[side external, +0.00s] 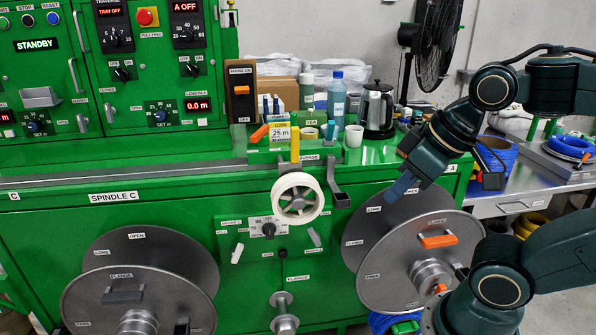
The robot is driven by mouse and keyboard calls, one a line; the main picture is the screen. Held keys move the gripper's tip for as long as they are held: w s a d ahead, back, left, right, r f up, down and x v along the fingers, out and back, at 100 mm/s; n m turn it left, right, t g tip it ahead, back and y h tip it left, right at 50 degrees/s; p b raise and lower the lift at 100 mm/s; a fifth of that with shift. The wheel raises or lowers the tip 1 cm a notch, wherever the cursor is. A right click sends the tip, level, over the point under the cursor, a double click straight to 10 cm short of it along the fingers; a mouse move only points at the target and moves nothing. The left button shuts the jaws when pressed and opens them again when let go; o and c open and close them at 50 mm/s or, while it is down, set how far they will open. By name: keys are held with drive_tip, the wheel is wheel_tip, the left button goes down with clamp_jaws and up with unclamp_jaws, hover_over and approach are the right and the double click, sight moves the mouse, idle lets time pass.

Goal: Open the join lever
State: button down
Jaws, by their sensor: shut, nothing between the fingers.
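No label that I can read says join, so I cannot tell which lever is the join lever. An orange lever (259,133) sits tilted on the small green unit at the bench's centre. A yellow upright lever (295,144) stands just right of it, beside the 25 m display. An orange handle (438,241) lies across the face of the right grey disc (390,270). My gripper (403,186) reaches down from the right, with its blue-grey fingers shut and empty. It is in front of the right disc's upper part in the picture, left of and above the orange handle.
A black kettle (376,110), a blue bottle (337,97) and a white cup (354,135) stand on the bench. The left disc (140,290) is at lower left. Blue cable coils (570,145) lie on the right table.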

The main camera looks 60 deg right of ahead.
drive_tip(key=shift+w, duration=0.1)
drive_tip(key=w+d+f+n+t+h, duration=0.2)
drive_tip(key=w+d+n+h, duration=0.2)
drive_tip(key=w+d+n, duration=0.5)
drive_tip(key=w+d+f+n+t+h, duration=0.2)
drive_tip(key=w+d+n+h, duration=0.3)
drive_tip(key=n, duration=1.3)
drive_tip(key=w+d, duration=0.4)
drive_tip(key=d, duration=0.2)
drive_tip(key=shift+w+d+h, duration=0.25)
drive_tip(key=shift+w+h, duration=0.05)
approach(331, 132)
wheel_tip(331, 132, down, 3)
drive_tip(key=w+d, duration=0.2)
drive_tip(key=shift+w+d+r, duration=0.35)
drive_tip(key=shift+w+d, duration=0.55)
drive_tip(key=shift+d, duration=0.05)
